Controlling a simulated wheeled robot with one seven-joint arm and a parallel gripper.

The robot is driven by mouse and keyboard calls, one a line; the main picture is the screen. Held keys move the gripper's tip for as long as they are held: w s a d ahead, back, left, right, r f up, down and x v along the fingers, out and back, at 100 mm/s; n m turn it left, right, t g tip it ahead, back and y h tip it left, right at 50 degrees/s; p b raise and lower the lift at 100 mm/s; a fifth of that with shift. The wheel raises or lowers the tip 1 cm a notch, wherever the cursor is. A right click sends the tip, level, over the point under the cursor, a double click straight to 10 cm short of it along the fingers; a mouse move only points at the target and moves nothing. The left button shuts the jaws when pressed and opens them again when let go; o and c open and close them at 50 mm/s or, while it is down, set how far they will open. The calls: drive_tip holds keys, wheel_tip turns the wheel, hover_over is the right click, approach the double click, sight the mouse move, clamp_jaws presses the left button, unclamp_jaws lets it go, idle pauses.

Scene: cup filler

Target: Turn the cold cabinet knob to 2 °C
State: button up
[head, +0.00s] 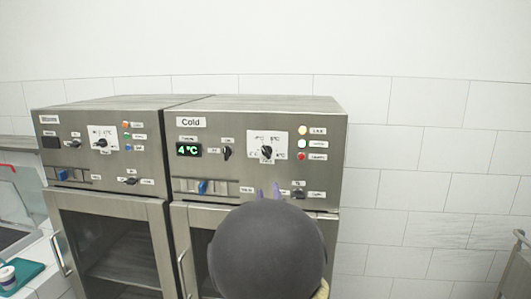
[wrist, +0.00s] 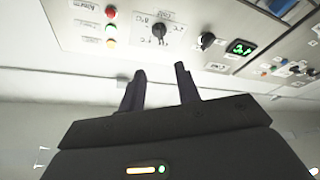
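The cold cabinet (head: 330,135) is the right one of two steel units, labelled "Cold". Its black temperature knob (head: 266,152) sits on a white dial plate with small marks. The green display (head: 188,150) reads 4 °C. In the wrist view the panel appears upside down, with the knob (wrist: 159,30) and the lit display (wrist: 241,48) near the top. My gripper (head: 268,188) is below the dial, its two fingertips pointing up at the panel. The wrist view shows the fingers (wrist: 160,72) apart with nothing between them, short of the knob. My dark wrist hides part of the cold cabinet's door.
A smaller black knob (head: 227,152) sits between display and dial. Another black knob (head: 299,194) and a blue switch (head: 202,187) are lower. The warm cabinet (head: 105,103) adjoins at left. Tiled wall is right.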

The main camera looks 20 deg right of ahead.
sight(265, 153)
drive_tip(key=p+x, duration=0.8)
drive_tip(key=x, duration=0.8)
drive_tip(key=shift+w+p, duration=0.1)
drive_tip(key=shift+p, duration=0.3)
drive_tip(key=shift+w+d+r, duration=0.1)
drive_tip(key=shift+w+d, duration=0.2)
drive_tip(key=shift+w, duration=0.25)
clamp_jaws()
